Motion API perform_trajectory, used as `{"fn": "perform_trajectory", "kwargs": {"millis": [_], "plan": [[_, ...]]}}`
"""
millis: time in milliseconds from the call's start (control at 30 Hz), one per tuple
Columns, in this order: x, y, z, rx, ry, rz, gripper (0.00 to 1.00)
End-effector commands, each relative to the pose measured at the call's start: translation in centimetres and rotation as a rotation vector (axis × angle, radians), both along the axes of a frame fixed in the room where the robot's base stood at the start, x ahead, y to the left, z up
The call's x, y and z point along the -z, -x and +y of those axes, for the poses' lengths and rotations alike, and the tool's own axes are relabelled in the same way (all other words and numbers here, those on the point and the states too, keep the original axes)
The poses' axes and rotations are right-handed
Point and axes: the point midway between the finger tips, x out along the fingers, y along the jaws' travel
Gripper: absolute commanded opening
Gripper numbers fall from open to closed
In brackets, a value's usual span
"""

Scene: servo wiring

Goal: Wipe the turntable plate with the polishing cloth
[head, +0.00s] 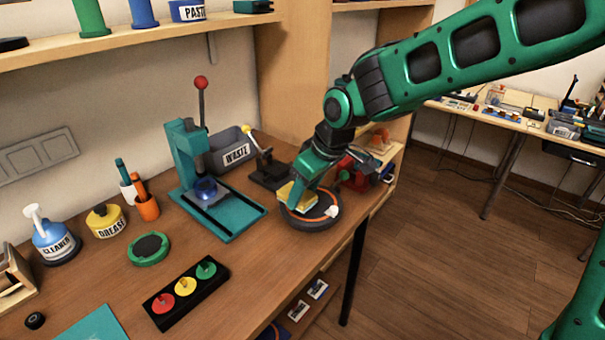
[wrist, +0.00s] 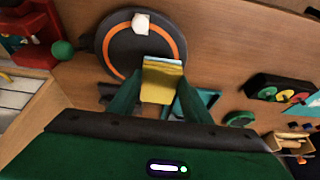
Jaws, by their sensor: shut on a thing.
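The turntable plate (head: 306,222) is a dark round disc with an orange ring near the right front edge of the workbench. In the wrist view the plate (wrist: 115,48) shows at the upper left. A white patch or piece (wrist: 141,24) lies on its ring. My gripper (head: 297,197) points down over the plate. It is shut on the polishing cloth (wrist: 161,82), a folded yellow pad with a pale blue edge. The cloth (head: 285,193) is at the plate's left part in the head view; I cannot tell whether it touches the surface.
A teal press (head: 222,212) stands left of the plate, with a grey WASTE bin (head: 228,152) behind it. A small black lever tool (head: 268,172) and a red vise-like tool (head: 358,172) stand close by. A black button box (head: 187,293) lies at the front.

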Motion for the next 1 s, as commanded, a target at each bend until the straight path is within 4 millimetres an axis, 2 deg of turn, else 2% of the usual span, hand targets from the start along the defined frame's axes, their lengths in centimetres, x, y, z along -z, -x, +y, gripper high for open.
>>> {"fn": "perform_trajectory", "kwargs": {"millis": [600,1000], "plan": [[-5.3,0.0,-0.2,0.002,0.0,0.0,0.2],[-5.6,0.0,-0.2,0.002,0.0,0.001,0.2]]}}
